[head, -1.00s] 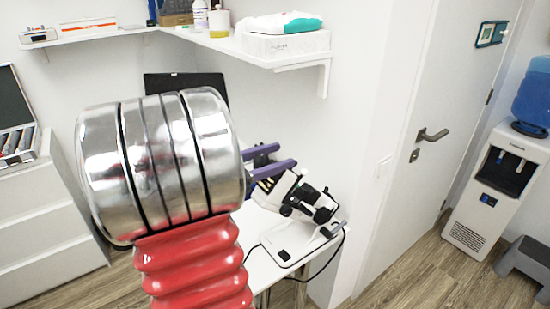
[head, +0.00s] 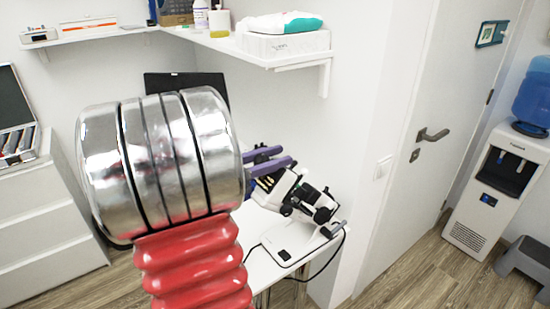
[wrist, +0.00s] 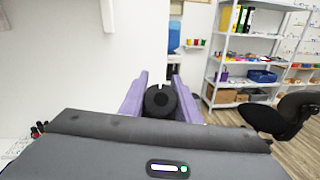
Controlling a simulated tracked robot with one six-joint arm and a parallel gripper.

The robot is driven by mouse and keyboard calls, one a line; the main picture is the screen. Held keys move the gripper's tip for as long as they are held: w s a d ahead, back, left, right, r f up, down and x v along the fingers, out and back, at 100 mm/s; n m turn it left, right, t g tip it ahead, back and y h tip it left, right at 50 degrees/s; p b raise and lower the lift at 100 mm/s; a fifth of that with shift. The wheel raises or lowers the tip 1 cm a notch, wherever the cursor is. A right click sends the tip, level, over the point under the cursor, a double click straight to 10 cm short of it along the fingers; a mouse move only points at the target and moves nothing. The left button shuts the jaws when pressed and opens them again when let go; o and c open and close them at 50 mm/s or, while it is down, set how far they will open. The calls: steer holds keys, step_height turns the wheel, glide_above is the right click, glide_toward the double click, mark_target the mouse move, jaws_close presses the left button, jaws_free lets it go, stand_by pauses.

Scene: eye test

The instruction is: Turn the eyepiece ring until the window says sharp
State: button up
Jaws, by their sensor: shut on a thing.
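A white and black microscope (head: 283,190) stands tilted on a white base (head: 291,243) on a small white table in the head view. My gripper has purple fingers (head: 277,160) at the upper left end of the microscope. In the wrist view my gripper (wrist: 160,80) has one finger on each side of a dark round eyepiece ring (wrist: 160,103), shut on it. A small white mark shows at the top of the ring. I cannot make out any window with words in either view. My silver and red arm hides part of the table.
A white wall shelf (head: 290,58) with a box hangs above the microscope. A black cable runs off the table edge. A door (head: 440,110) and a water dispenser (head: 492,190) stand at the right. Shelving (wrist: 250,60) and a black chair (wrist: 285,115) show in the wrist view.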

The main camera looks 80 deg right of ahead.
steer(key=shift+m, duration=0.4)
steer(key=shift+s+a+f+m+g+y, duration=0.1)
steer(key=shift+a+m+g+y, duration=0.2)
steer(key=shift+m+y, duration=0.75)
steer(key=shift+s+a+m+g+y, duration=0.15)
steer(key=shift+m+g+y, duration=0.3)
steer(key=shift+m+y, duration=0.65)
steer(key=shift+s+a+f+m+g+y, duration=0.1)
steer(key=shift+m+g+y, duration=0.25)
steer(key=shift+m+y, duration=0.7)
steer(key=shift+m+h, duration=0.3)
steer(key=shift+m, duration=0.1)
steer(key=o, duration=1)
steer(key=shift+o, duration=0.2)
steer(key=shift+w, duration=0.1)
steer(key=v, duration=1.3)
steer(key=shift+w+a, duration=0.2)
steer(key=shift+w, duration=0.1)
